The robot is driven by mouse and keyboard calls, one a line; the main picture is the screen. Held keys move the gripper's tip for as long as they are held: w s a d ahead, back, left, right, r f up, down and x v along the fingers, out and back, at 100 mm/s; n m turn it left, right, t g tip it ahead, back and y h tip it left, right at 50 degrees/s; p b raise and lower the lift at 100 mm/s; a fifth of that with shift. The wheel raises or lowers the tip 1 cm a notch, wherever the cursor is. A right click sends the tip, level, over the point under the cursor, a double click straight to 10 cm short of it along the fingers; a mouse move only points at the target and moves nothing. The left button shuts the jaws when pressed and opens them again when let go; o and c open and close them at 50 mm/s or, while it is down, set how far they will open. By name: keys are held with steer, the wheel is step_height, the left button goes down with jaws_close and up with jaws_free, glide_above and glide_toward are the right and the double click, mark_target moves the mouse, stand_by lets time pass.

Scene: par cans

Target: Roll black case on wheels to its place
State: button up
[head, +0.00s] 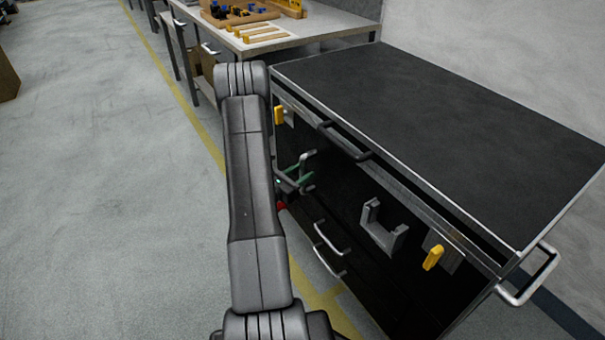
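The black case (450,130) stands on the right, with a flat dark top, metal edges and a black front. Its wheels are not visible. A bare metal loop handle (530,280) sticks out at its near right end. The front bears a dark bar handle (345,143), a grey U-shaped bracket (383,232) and yellow latches (433,257). My gripper (303,172), with green-tipped fingers, shows beside the left part of the case front, partly hidden by my arm. Its fingers look apart, with nothing visible between them. I cannot tell whether it touches the case.
A grey workbench (290,35) with yellow and blue tools on wooden boards stands behind the case. A wall rises behind the case at right. Yellow tape (165,70) runs along the concrete floor.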

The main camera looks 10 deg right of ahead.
steer(key=shift+w+d, duration=0.2)
steer(key=shift+d, duration=0.1)
jaws_close()
steer(key=shift+s, duration=0.1)
